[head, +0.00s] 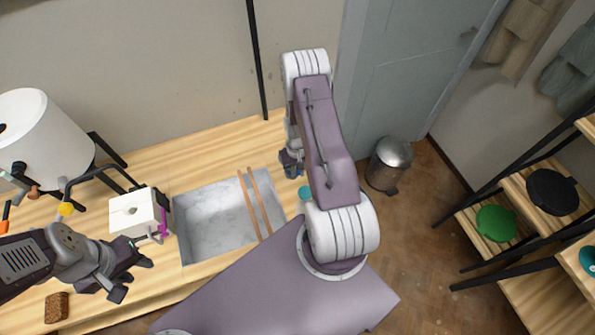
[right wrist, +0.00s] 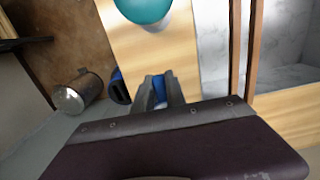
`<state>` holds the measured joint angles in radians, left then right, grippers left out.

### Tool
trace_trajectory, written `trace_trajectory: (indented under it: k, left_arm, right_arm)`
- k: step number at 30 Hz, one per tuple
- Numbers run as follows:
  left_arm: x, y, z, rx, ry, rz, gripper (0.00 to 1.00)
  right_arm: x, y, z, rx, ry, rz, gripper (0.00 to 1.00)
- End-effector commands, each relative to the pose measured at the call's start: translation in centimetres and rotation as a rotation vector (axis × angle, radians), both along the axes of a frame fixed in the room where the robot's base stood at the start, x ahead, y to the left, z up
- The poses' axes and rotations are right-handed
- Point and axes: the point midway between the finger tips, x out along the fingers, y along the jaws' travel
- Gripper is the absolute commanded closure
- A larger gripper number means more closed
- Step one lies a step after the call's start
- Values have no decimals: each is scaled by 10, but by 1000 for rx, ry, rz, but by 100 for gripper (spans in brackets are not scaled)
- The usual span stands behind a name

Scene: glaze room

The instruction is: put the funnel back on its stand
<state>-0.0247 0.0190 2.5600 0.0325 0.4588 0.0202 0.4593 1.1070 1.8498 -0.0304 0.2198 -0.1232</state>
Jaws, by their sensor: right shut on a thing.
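My right gripper (head: 291,168) is over the counter's far right part, right of the sink. In the right wrist view (right wrist: 160,90) its fingers are shut on a small blue thing (right wrist: 160,80), probably the funnel. The fingers hide most of it, so its shape is unclear. A dark opening with a blue rim (right wrist: 118,86) shows beside the fingers; I cannot tell whether it is the same thing. I cannot make out the stand for certain. A white block (head: 128,222) with a round hole on top stands left of the sink. My left gripper (head: 134,279) is open and empty in front of it.
A grey sink (head: 205,225) with two wooden slats (head: 246,208) across it lies mid-counter. A teal round thing (head: 305,193) is near my right gripper. A white drum (head: 45,140) stands far left, a brown sponge (head: 56,307) front left. A metal bin (head: 389,165) stands on the floor.

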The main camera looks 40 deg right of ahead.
Motion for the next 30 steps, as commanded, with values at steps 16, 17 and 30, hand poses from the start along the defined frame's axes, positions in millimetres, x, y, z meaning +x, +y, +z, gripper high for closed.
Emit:
trace_trajectory:
  k: [16, 17, 30]
  left_arm:
    - [0, 0, -14, 0, 0, 0, 64]
    - [0, 0, -14, 0, 0, 0, 64]
    - [0, 0, -16, 0, 0, 0, 64]
  right_arm:
    - [0, -1, -16, 0, 0, 0, 100]
    - [0, -1, -17, 0, 0, 0, 100]
    - [-1, -1, -19, 0, 0, 0, 100]
